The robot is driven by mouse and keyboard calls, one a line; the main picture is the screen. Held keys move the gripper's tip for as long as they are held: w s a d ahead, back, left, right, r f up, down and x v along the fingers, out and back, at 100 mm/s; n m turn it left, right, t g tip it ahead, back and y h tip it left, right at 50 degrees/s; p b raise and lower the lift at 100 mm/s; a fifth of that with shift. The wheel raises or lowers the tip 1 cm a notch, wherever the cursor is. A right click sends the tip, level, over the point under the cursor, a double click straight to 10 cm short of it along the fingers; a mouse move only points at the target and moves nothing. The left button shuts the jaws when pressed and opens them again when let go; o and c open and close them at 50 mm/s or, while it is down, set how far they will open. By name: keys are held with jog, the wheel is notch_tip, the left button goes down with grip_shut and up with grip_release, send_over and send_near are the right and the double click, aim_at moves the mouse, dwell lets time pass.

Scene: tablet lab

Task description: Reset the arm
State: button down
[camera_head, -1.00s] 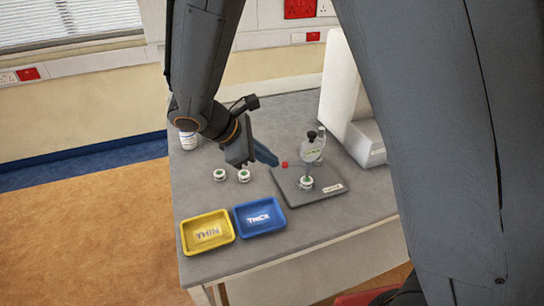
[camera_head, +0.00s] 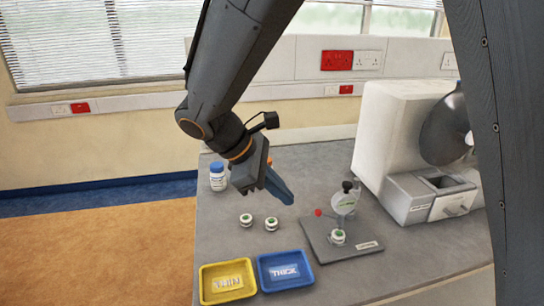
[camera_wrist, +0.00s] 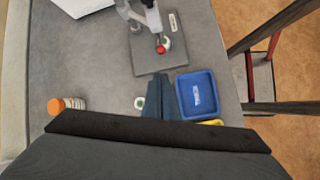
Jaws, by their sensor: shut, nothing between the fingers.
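My arm reaches over the grey table, and my gripper (camera_head: 287,196) hangs above it with its blue fingers together and nothing between them. In the wrist view the shut fingers (camera_wrist: 160,85) point toward the grey base of the gauge stand. The gripper is left of the dial gauge (camera_head: 344,203) and above two small white-and-green round pieces (camera_head: 246,220) (camera_head: 271,224). Another such piece (camera_head: 338,237) sits on the gauge's base plate (camera_head: 370,250). In the wrist view one round piece (camera_wrist: 139,103) shows beside the fingers.
A yellow THIN tray (camera_head: 205,296) and a blue THICK tray (camera_head: 263,283) stand at the table's front. A bottle (camera_head: 217,178) stands at the back left. A large white machine (camera_head: 385,130) fills the back right.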

jog(key=s+d+f+m+y, duration=0.2)
jog(key=d+f+m, duration=0.1)
jog(key=d+m, duration=0.1)
jog(key=s+d+f+m+y, duration=0.2)
jog(key=s+d+f+m, duration=0.1)
jog(key=d+m, duration=0.2)
jog(key=s+d+f+m+g+y, duration=0.1)
jog(key=s+d+f+m+y, duration=0.1)
jog(key=d+m, duration=0.3)
jog(key=shift+s+d+f+m+y+b, duration=0.3)
jog(key=shift+s+f+m, duration=0.15)
jog(key=shift+f, duration=0.2)
jog(key=shift+s+d+f+m, duration=0.15)
jog(key=shift+d+m, duration=0.15)
jog(key=shift+m, duration=0.15)
